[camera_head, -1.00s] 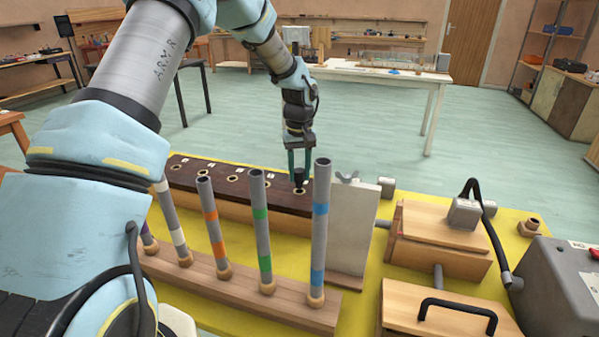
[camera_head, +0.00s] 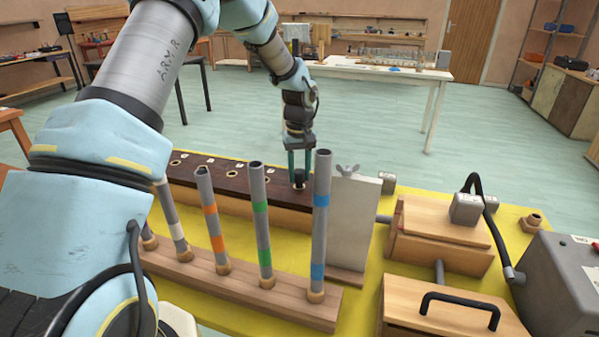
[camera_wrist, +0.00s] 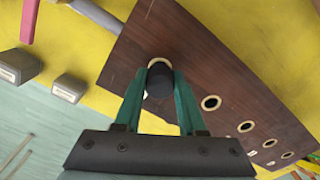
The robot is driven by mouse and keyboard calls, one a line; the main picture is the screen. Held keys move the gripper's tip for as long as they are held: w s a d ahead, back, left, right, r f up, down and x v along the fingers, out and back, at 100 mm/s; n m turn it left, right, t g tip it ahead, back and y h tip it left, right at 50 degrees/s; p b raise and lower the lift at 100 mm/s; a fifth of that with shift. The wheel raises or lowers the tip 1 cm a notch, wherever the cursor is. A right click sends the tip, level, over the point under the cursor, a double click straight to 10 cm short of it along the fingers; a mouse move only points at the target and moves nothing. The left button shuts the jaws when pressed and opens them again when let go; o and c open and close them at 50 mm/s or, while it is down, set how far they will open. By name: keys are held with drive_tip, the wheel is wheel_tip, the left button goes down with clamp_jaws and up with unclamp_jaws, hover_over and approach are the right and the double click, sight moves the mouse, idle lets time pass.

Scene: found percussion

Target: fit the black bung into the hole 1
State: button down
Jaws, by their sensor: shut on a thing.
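My gripper (camera_head: 299,178) is shut on the black bung (camera_wrist: 159,82), one finger on each side of it. The bung also shows between the fingertips in the head view (camera_head: 299,176). It is upright at the right-end hole of the dark wooden board (camera_head: 265,195). In the wrist view, part of that hole's pale ring (camera_wrist: 159,62) shows past the bung's edge. The rest is hidden by the bung and fingers. I cannot tell how far the bung sits in the hole. The number labels are too small to read.
Several grey tubes with coloured bands, including a blue-banded one (camera_head: 321,225), stand in front of the board. A pale upright plate (camera_head: 353,220) stands just right. Wooden boxes (camera_head: 437,235) are farther right. More open ringed holes run leftward along the board.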

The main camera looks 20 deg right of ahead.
sight(299, 171)
drive_tip(key=shift+f+b, duration=0.45)
drive_tip(key=shift+f, duration=0.4)
drive_tip(key=shift+c, duration=2)
unclamp_jaws()
drive_tip(key=shift+r, duration=0.15)
wheel_tip(299, 171, up, 11)
drive_tip(key=shift+f+b, duration=0.15)
drive_tip(key=shift+b, duration=1.1)
